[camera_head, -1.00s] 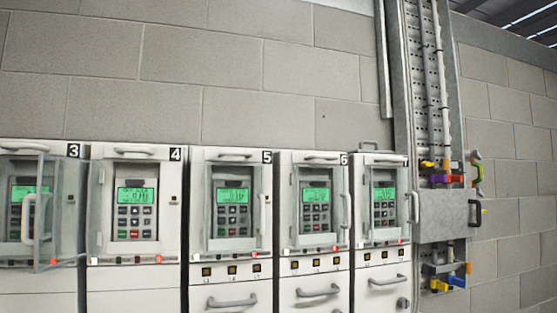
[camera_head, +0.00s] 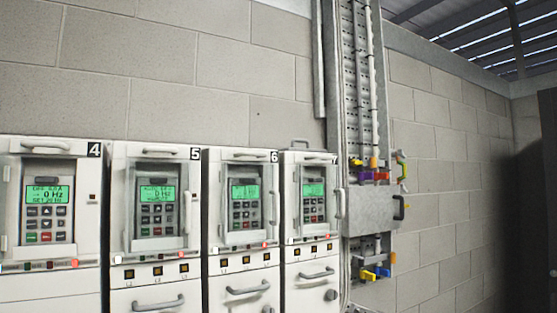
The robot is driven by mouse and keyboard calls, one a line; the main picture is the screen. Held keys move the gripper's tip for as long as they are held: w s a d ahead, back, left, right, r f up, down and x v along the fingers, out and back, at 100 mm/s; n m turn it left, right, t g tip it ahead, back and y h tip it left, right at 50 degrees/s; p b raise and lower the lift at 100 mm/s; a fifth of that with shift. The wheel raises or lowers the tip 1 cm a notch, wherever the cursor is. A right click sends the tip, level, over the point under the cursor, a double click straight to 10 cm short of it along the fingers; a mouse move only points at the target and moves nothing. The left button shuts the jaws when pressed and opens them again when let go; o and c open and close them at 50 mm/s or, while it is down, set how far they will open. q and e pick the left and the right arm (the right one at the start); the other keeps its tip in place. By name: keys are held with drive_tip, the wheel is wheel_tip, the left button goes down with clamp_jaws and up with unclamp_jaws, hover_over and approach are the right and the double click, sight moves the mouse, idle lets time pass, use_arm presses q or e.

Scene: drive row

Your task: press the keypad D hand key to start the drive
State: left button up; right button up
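Several drive cabinets stand in a row, each with a keypad behind a recessed opening. The cabinet 4 keypad (camera_head: 46,212) is nearest, at the left, with a lit green display showing "0 Hz" and coloured keys in its bottom row. The cabinet 5 keypad (camera_head: 157,209), cabinet 6 keypad (camera_head: 245,205) and cabinet 7 keypad (camera_head: 314,202) also have lit green displays. No letter D is readable on any of them, and the hand key markings are too small to read. Neither of my grippers is in view.
Drawer handles (camera_head: 155,304) and door handles stick out from the cabinet fronts. A dark upright shape (camera_head: 538,210) stands at the far right.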

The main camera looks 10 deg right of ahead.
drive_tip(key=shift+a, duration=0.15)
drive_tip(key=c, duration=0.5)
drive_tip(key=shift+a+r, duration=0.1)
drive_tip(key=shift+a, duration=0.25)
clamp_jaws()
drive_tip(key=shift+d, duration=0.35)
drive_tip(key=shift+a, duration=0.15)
